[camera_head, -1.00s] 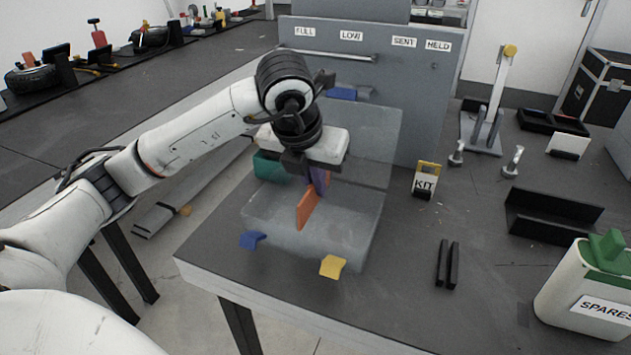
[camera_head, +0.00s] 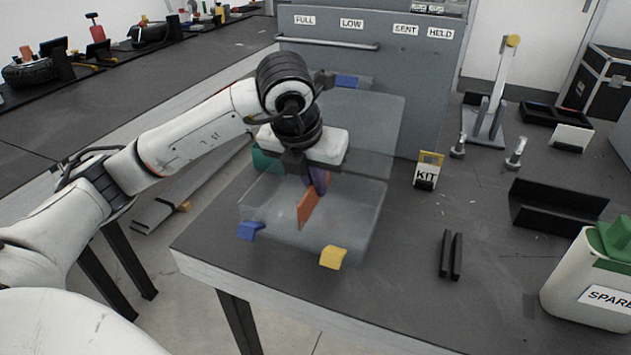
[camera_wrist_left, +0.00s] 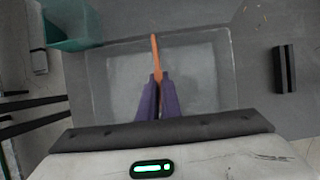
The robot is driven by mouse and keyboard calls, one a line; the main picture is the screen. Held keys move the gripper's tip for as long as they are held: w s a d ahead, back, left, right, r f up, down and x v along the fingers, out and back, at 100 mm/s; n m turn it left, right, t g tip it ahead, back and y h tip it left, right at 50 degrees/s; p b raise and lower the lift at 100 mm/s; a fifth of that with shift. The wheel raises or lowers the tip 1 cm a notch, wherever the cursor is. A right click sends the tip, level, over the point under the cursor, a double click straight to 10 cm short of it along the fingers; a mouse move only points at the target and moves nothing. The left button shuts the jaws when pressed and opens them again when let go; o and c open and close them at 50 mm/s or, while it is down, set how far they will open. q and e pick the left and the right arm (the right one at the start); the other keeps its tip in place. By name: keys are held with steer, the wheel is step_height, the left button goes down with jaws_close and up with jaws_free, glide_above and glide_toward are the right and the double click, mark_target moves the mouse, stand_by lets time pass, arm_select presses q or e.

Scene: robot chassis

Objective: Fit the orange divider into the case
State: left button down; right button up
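The clear case (camera_head: 352,215) stands on the near table with its clear lid (camera_head: 375,120) raised at the back. A blue latch (camera_head: 250,231) and a yellow latch (camera_head: 333,257) hang at its front edge. My left gripper (camera_head: 318,182), with purple fingers, is shut on the top of the orange divider (camera_head: 307,208). The divider is upright, over or within the case's open area; I cannot tell whether it touches the floor or walls. In the left wrist view, the purple fingers (camera_wrist_left: 157,85) pinch the divider (camera_wrist_left: 154,55), which runs towards the case's far wall. My right gripper is not in view.
A teal bin (camera_head: 267,160) is beside the case at its back left. A grey panel with labels (camera_head: 425,85) stands behind. To the right are a KIT tag (camera_head: 428,170), two black bars (camera_head: 451,255), a black tray (camera_head: 555,208) and a white SPARES container (camera_head: 580,285).

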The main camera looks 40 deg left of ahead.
mark_target(317, 202)
arm_select(q)
steer(key=shift+f+b, duration=0.8)
steer(key=shift+f, duration=0.25)
steer(key=shift+f+b, duration=0.75)
steer(key=shift+f, duration=0.05)
steer(key=c, duration=1.9)
jaws_free()
steer(key=p+v, duration=0.2)
steer(key=v, duration=0.8)
steer(key=shift+s+r, duration=0.2)
